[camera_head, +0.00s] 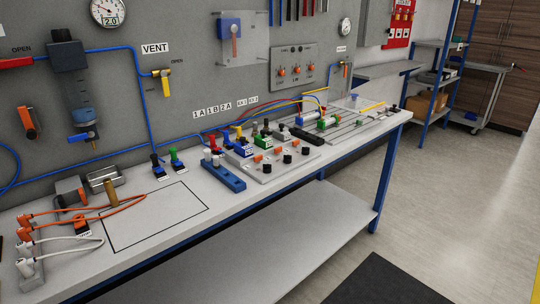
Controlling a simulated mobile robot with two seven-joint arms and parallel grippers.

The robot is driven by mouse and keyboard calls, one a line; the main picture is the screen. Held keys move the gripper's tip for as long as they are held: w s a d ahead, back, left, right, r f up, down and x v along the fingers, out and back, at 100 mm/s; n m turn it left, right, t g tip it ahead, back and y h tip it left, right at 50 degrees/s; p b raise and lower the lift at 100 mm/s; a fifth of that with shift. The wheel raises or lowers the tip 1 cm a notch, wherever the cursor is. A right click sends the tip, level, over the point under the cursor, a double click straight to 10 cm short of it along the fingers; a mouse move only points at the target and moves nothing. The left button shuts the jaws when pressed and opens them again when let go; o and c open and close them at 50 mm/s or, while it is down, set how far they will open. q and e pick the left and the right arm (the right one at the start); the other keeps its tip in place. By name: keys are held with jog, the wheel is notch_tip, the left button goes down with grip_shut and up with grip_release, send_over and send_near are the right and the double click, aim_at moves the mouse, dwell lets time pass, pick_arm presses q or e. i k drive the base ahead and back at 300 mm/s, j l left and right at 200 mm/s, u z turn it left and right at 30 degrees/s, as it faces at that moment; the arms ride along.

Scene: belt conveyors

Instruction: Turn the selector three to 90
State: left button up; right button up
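A grey panel (294,58) on the back wall carries a row of three small orange knobs. Its right-hand knob (310,68) is tiny here, and I cannot read any number or its exact angle. A board (262,176) on the bench also carries several black and orange round knobs, among them a black knob (305,151) at its right. No label for selector three is legible, so I cannot tell which knob it is. Neither of my grippers shows in the head view.
Valves and blue tubing line the wall. Floor (465,210) is open at right, with a black mat (385,283).

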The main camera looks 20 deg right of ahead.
aim_at(305, 150)
jog(key=i+l, duration=0.15)
jog(key=l, duration=0.3)
jog(key=i+l, duration=0.15)
jog(key=l, duration=0.3)
jog(key=i+l+u, duration=0.1)
jog(key=l, duration=0.35)
jog(key=i+l, duration=0.15)
jog(key=l, duration=0.3)
jog(key=i+l+u, duration=0.1)
jog(key=l, duration=0.35)
jog(key=i+l, duration=0.15)
jog(key=l, duration=0.3)
